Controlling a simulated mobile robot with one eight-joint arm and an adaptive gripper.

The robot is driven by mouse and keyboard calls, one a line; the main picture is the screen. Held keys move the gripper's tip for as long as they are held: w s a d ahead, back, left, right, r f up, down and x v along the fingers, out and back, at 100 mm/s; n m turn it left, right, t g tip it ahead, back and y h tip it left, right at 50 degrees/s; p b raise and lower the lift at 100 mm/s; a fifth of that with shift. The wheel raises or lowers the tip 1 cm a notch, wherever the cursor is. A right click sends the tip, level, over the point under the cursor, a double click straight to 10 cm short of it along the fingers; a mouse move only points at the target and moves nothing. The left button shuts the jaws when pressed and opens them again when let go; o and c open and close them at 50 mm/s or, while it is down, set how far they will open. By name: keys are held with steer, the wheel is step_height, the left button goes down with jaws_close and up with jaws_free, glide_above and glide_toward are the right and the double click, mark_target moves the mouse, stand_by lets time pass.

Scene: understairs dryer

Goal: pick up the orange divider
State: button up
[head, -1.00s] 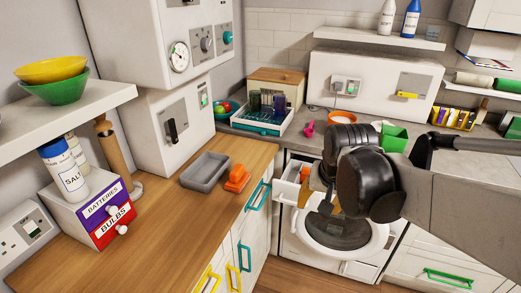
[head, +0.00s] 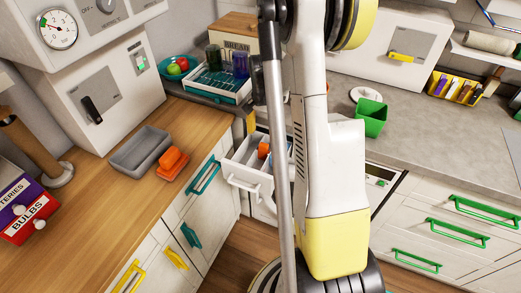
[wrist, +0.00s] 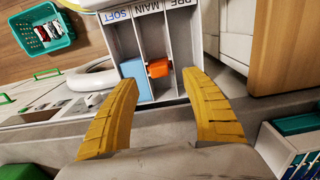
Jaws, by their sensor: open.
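An orange block (wrist: 159,68), which looks like the orange divider, sits in the middle compartment, labelled MAIN, of an open white detergent drawer (wrist: 112,45). In the head view the orange block (head: 263,150) shows partly beside my arm, inside the drawer (head: 240,179). A light blue block (wrist: 135,76) is in the SOFT compartment. My gripper (wrist: 160,82) is open and empty above the drawer's end, its yellow fingers spread to either side of the orange block in the picture. I cannot tell the height gap. In the head view my arm hides most of my gripper.
Another orange object (head: 172,163) lies by a grey tray (head: 140,149) on the wooden counter. A green container (head: 370,118) stands on the grey worktop (head: 430,140). The teal-and-white rack (wrist: 300,150) is close to the right finger. Cabinet handles stick out below.

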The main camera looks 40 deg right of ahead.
mark_target(264, 145)
steer(key=f+b, duration=0.1)
steer(key=f, duration=0.1)
steer(key=f+b, duration=0.1)
steer(key=f, duration=0.2)
steer(key=f+b, duration=0.1)
steer(key=f, duration=0.2)
steer(key=shift+d, duration=0.3)
steer(key=shift+r, duration=0.1)
steer(key=c, duration=1.2)
